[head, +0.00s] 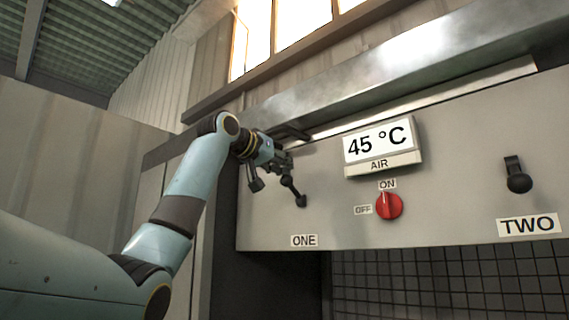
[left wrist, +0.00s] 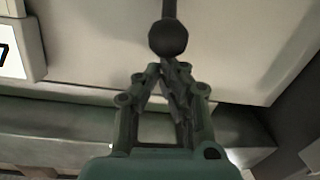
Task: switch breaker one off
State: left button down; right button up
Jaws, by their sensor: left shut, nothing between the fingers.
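My left gripper (head: 287,180) is in front of the panel by this lever. In the left wrist view, its fingers (left wrist: 165,70) are shut together with nothing between them. I cannot tell whether they touch the knob. My gripper partly hides the lever in the head view. My right gripper is out of view.
A red rotary knob (head: 389,206) with ON and OFF labels sits right of lever one, below a 45 °C AIR display (head: 380,143). Breaker two's lever (head: 519,182) hangs down at the far right. A metal ledge (head: 400,60) juts out above the panel.

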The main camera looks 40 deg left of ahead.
pick_arm(q)
jog(key=shift+s+a+f+t+b, duration=0.1)
jog(key=shift+s+f+t+b, duration=0.15)
jog(key=shift+b, duration=0.35)
jog(key=s+f+t+b, duration=0.1)
jog(key=b, duration=0.3)
jog(key=s+f+t+b, duration=0.1)
jog(key=f+t+b, duration=0.1)
jog(key=b, duration=0.3)
jog(key=shift+f, duration=0.15)
jog(key=n+t+b, duration=0.1)
jog(key=t+b, duration=0.5)
jog(key=b, duration=0.5)
send_near(282, 177)
jog(key=shift+y, duration=0.4)
jog(key=shift+w+a+f, duration=0.1)
jog(key=shift+w+f, duration=0.15)
jog(key=shift+w, duration=0.55)
jog(key=shift+w+f, duration=0.3)
jog(key=shift+w, duration=0.45)
jog(key=shift+w+a+f, duration=0.1)
jog(key=shift+w+f, duration=0.15)
jog(key=shift+w, duration=0.55)
jog(key=shift+f, duration=0.2)
